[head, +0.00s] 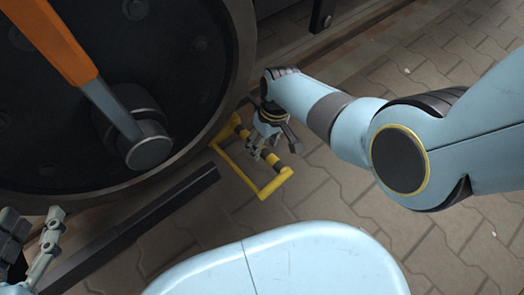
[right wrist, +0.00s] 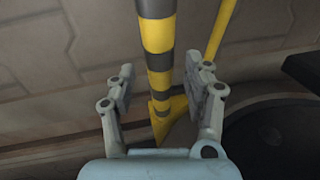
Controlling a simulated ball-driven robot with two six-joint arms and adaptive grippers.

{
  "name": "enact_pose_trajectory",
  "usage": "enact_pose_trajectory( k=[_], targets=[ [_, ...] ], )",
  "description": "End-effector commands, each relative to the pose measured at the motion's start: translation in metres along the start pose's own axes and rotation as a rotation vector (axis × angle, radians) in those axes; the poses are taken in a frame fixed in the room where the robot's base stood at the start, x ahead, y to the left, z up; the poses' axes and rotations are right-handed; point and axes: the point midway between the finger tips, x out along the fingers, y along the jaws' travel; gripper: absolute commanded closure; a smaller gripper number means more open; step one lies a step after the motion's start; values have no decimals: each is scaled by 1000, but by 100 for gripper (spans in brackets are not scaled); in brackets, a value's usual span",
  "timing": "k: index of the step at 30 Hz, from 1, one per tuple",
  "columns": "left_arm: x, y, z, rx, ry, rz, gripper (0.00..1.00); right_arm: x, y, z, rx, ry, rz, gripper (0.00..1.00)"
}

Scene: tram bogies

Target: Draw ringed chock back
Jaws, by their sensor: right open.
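The ringed chock (head: 238,174) is a yellow frame on the paving, with its upper left end by the rim of the big dark wheel. Its bar with black bands (right wrist: 158,60) runs lengthwise between the two fingers of my right gripper (right wrist: 163,92) in the right wrist view. That gripper is open, and neither finger visibly touches the bar. In the head view my right gripper (head: 261,146) is above the banded side of the chock and hides part of it. My left gripper (head: 32,236) is at the lower left edge, partly cut off, away from the chock.
The wheel (head: 188,75) fills the upper left, with a hub and an orange-and-grey lever (head: 72,55) in front. A dark straight beam (head: 135,225) lies below the wheel. Paving (head: 330,195) to the right of the chock is clear.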

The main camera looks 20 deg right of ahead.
Motion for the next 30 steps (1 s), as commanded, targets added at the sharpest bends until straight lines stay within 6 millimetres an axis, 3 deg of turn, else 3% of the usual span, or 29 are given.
enact_pose_trajectory(
  k=[1,9,18,24,30],
  targets=[
    [2,1,-5,4,52,1,60,10,0,2,1,-5,-2,49],
    [20,-1,-73,27,294,1,60,18,0,1,0,-1,0,49],
    [22,-1,-130,49,515,3,60,28,0,1,0,-1,0,49],
    [20,-1,-145,55,574,4,60,30,0,0,0,0,0,49],
    [20,-1,-147,56,580,4,60,30,0,0,0,1,0,49]
  ],
)
